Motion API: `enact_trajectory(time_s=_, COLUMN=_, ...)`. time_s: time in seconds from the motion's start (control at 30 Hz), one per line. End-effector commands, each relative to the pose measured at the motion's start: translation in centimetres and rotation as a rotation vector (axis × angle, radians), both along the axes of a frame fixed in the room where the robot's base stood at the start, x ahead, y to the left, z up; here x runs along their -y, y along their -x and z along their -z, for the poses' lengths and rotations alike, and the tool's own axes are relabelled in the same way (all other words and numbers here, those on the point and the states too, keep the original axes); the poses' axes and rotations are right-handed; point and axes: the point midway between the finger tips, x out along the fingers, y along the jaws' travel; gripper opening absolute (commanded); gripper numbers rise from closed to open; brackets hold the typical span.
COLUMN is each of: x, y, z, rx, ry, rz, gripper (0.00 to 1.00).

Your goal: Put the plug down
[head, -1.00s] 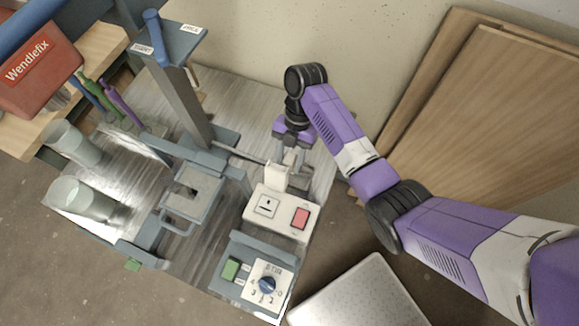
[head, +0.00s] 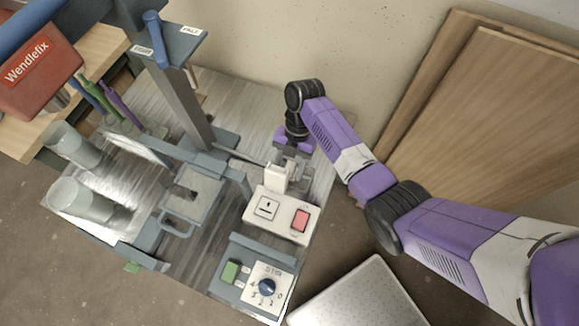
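The white plug (head: 276,178) is upright at the back edge of the white socket box (head: 283,214), away from the socket's holes. I cannot tell whether it rests on the bench or touches the box. My gripper (head: 288,168) points down just behind the plug, at the end of the purple arm. Its fingertips are close to the plug and partly hidden behind it, so I cannot tell whether they are open or shut on it.
The socket box has a red switch (head: 300,220). A grey stand (head: 180,100) and a mesh tray (head: 192,192) are to the left, with glass jars (head: 78,200) further left. Wooden boards lean at right.

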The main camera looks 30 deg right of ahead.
Motion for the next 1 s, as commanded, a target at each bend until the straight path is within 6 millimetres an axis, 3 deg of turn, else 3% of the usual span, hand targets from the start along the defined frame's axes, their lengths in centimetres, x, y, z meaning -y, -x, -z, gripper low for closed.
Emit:
enact_trajectory(time_s=0.27, x=0.3, y=-0.3, z=-1.0, rx=0.002, ry=0.000, rz=0.001, gripper=0.50)
enact_trajectory(time_s=0.7, x=3.0, y=-2.2, z=-9.4, rx=0.001, ry=0.000, rz=0.000, gripper=0.50)
enact_trajectory(time_s=1.0, x=3.7, y=-2.7, z=-11.3, rx=-0.001, ry=-0.001, rz=0.000, gripper=0.50)
